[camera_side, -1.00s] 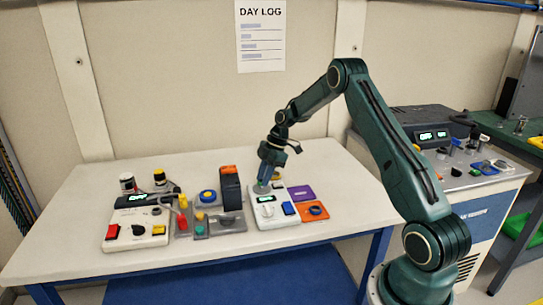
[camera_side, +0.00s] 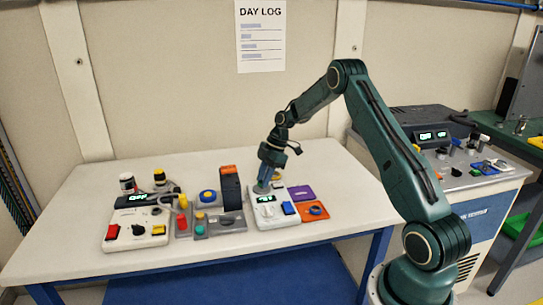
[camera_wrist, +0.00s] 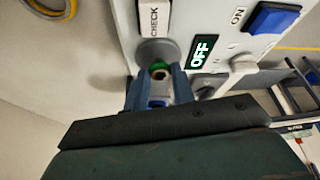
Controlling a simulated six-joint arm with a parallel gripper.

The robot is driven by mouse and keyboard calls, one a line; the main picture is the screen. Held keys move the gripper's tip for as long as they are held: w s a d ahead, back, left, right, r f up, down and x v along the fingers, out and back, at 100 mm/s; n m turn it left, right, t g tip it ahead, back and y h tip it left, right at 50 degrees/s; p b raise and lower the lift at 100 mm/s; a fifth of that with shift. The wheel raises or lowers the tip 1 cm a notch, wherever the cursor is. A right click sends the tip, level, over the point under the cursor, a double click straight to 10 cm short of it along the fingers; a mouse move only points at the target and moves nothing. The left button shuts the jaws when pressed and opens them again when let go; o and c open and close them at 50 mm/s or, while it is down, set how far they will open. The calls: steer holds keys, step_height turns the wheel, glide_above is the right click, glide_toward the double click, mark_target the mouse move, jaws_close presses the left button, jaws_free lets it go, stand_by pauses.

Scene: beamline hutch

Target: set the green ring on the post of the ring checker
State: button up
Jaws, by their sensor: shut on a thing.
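The green ring (camera_wrist: 159,66) is between my fingertips in the wrist view, over the round grey seat of the ring checker. My gripper (camera_wrist: 160,80) is shut on it. A tan and dark spot shows inside the ring; I cannot tell whether it is the post's top. The ring checker (camera_wrist: 216,22) is a white box with a CHECK label, a lit display reading OFF and a blue switch marked ON. In the side view the checker (camera_side: 271,221) stands right of the table's middle. My gripper (camera_side: 264,184) points down at its back left corner, hiding the ring and post there.
A tall dark block with an orange top (camera_side: 230,188) stands close left of the checker. A purple pad (camera_side: 301,192) and an orange pad (camera_side: 314,215) lie to its right. A white control box (camera_side: 137,230) is further left. The front table strip is clear.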

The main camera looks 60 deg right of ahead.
steer(key=shift+f, duration=0.4)
stand_by(0.4)
steer(key=o, duration=1)
steer(key=shift+r, duration=0.1)
steer(key=v, duration=1.3)
steer(key=shift+d+r, duration=0.1)
steer(key=shift+r, duration=0.25)
